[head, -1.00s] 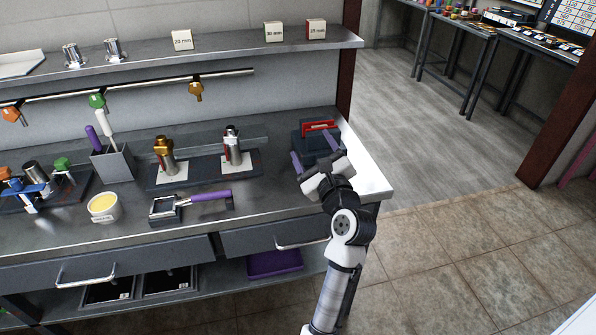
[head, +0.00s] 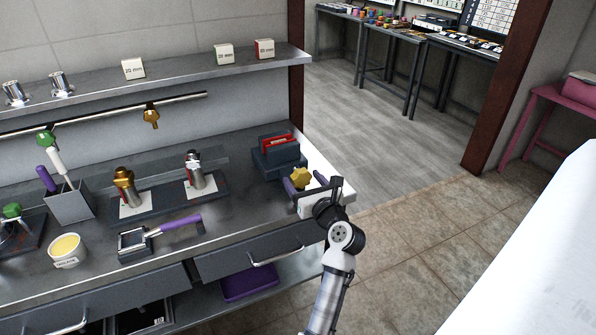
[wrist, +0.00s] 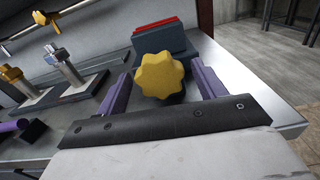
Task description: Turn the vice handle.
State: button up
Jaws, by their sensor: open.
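The vice (head: 279,158) is a dark block with a red part between its jaws, near the right end of the bench. Its handle (head: 300,177) is a yellow lobed knob on the side facing me. My gripper (head: 303,182) is open at the knob. In the wrist view the yellow handle (wrist: 159,75) lies between the two purple fingers (wrist: 160,92), with a gap visible on each side. The vice body (wrist: 160,45) with the red part on top stands behind the knob.
Two metal fittings (head: 124,187) stand on a dark tray left of the vice. A purple-handled tool (head: 175,226) lies at the bench front. A shelf (head: 180,80) runs above. The bench's right edge is close to my gripper.

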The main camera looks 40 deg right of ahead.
aim_at(303, 181)
jog(key=shift+x, duration=1.9)
jog(key=c, duration=1)
jog(key=shift+o, duration=0.2)
jog(key=shift+n, duration=0.3)
jog(key=shift+a+n+b, duration=0.1)
jog(key=shift+n+b, duration=0.2)
jog(key=shift+n, duration=2.5)
jog(key=shift+f, duration=0.1)
